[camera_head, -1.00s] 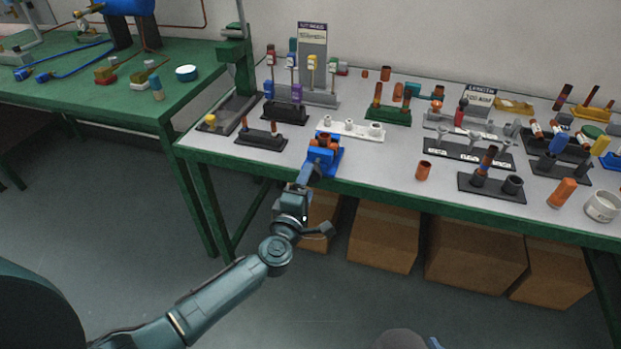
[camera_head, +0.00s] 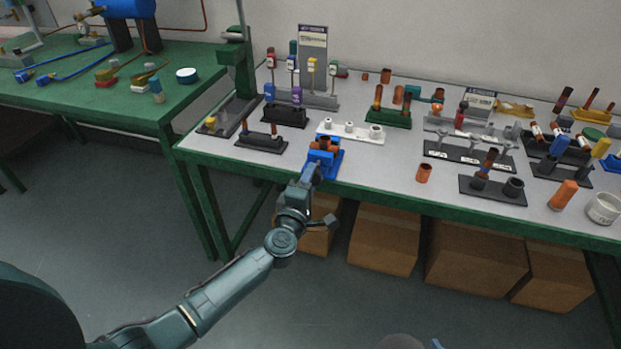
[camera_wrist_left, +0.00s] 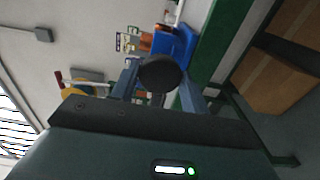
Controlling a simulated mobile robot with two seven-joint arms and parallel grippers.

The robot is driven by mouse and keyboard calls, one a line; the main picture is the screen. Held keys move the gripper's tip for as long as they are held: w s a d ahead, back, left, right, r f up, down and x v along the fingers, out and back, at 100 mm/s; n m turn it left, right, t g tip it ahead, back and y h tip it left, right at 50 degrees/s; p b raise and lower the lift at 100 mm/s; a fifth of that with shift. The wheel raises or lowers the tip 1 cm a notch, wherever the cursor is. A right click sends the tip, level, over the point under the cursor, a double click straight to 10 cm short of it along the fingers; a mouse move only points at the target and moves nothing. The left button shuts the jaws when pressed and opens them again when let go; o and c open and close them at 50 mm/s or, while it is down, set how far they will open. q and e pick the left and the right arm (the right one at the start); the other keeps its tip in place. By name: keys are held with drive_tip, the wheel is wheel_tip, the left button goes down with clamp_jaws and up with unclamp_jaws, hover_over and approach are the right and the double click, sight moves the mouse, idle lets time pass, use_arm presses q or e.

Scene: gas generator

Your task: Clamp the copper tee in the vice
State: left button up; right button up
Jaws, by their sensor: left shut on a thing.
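The blue vice (camera_head: 333,163) stands at the front edge of the white-topped bench; it also shows in the left wrist view (camera_wrist_left: 172,46). The copper tee (camera_head: 325,144) sits at the top of the vice, between its jaws; whether they press on it I cannot tell. My left gripper (camera_head: 312,173) is at the front of the vice, below the tee. In the left wrist view its fingers are closed about a dark round knob (camera_wrist_left: 160,73), seemingly the vice's handle. The fingertips' contact is partly hidden by the knob. My right gripper is not in view.
A white fitting rack (camera_head: 350,132) is just behind the vice, and a black rack (camera_head: 261,141) is to its left. A loose copper piece (camera_head: 424,173) stands to the right. Cardboard boxes (camera_head: 384,240) are under the bench.

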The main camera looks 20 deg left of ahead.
use_arm(q)
drive_tip(key=shift+c, duration=1.4)
drive_tip(key=m+p, duration=0.2)
drive_tip(key=shift+m, duration=0.3)
